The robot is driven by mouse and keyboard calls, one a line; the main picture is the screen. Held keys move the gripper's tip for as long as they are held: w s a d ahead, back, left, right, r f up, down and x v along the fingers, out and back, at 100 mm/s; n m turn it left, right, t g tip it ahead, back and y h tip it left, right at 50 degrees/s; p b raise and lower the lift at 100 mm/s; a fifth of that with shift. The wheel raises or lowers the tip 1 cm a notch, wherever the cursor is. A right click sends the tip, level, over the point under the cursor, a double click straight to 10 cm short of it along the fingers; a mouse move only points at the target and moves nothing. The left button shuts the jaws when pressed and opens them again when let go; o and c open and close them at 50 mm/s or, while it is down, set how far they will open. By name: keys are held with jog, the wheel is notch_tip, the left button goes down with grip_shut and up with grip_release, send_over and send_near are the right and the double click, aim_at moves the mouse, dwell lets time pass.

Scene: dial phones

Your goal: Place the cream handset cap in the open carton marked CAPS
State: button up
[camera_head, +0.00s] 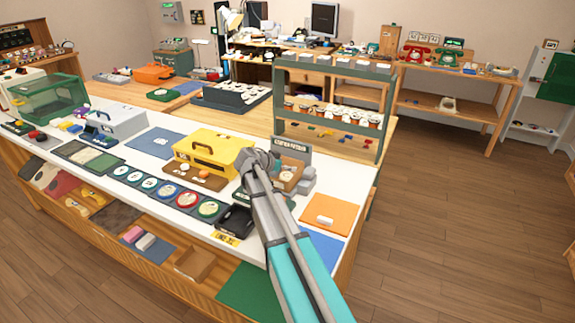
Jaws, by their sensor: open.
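My arm reaches in from the bottom, and its grey end with my gripper (257,162) is over the white counter (150,160), just right of the yellow case. The gripper is open; its fingers are small and hard to make out, and I see nothing held. A small brown open carton (291,172) stands right of the gripper, partly hidden by the arm; I cannot read any CAPS mark on it. I cannot tell which thing is the cream handset cap.
A yellow case (212,147) stands close left of my gripper. A dark sign (291,147) stands behind the carton, with grey boxes (308,175) beside it. A green rack (331,92) rises behind. A row of dials (165,189) lines the counter's front. Another brown open box (195,262) is on the lower shelf.

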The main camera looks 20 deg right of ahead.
jog(key=shift+r, duration=0.1)
jog(key=shift+r+p, duration=0.55)
jog(key=shift+p, duration=0.1)
jog(key=p+v, duration=0.5)
jog(key=v, duration=0.7)
jog(key=shift+p, duration=0.3)
